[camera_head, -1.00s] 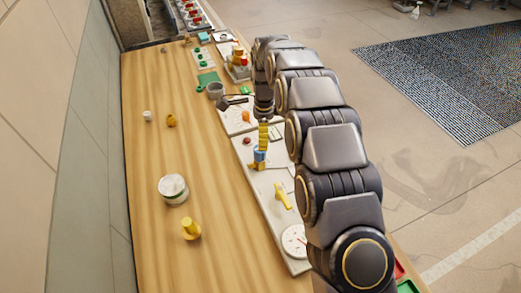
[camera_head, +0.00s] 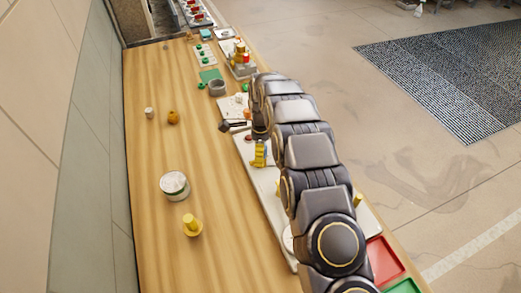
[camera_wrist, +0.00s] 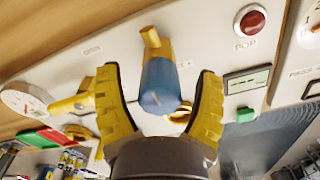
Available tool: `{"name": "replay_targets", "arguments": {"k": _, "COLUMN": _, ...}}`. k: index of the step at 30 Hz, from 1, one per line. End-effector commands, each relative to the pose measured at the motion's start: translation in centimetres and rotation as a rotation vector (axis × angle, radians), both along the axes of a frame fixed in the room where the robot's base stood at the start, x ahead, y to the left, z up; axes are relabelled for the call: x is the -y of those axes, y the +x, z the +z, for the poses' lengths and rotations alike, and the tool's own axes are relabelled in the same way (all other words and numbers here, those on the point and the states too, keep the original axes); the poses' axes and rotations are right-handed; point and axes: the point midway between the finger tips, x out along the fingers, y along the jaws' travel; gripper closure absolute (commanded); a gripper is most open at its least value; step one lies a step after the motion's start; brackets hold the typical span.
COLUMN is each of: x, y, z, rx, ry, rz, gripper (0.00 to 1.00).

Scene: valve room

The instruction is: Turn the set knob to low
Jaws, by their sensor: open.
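A small label (camera_wrist: 92,50) on the panel is too blurred to read, so I cannot tell for sure that this is the set knob. My gripper (camera_wrist: 158,72) is open, with one yellow finger on each side of the blue cylinder. Gaps show between fingers and cylinder. In the head view my gripper (camera_head: 259,155) is low over the panel, and the blue cylinder is hidden there.
A red button (camera_wrist: 250,20) marked POP, a small display (camera_wrist: 247,80) and a green button (camera_wrist: 245,115) lie to the right. A yellow lever (camera_wrist: 70,105) and a dial (camera_wrist: 22,103) lie to the left. The wooden bench (camera_head: 150,240) has open room at left.

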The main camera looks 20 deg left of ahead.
Motion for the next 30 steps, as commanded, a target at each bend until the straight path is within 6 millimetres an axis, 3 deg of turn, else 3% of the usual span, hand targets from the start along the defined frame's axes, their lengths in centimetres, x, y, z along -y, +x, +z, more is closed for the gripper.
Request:
{"name": "replay_targets", "arguments": {"k": 2, "x": 0.00, "y": 0.00, "z": 0.02, "rx": 0.000, "ry": 0.000, "rz": 0.000, "gripper": 0.37}}
{"name": "replay_targets", "arguments": {"k": 6, "x": -0.01, "y": 0.00, "z": 0.03, "rx": 0.000, "ry": 0.000, "rz": 0.000, "gripper": 0.96}}
{"name": "replay_targets", "arguments": {"k": 20, "x": 0.02, "y": -0.03, "z": -0.02, "rx": -0.001, "ry": -0.001, "rz": 0.047, "gripper": 0.96}}
{"name": "replay_targets", "arguments": {"k": 30, "x": 0.10, "y": -0.06, "z": -0.05, "rx": -0.002, "ry": -0.002, "rz": 0.280, "gripper": 0.96}}
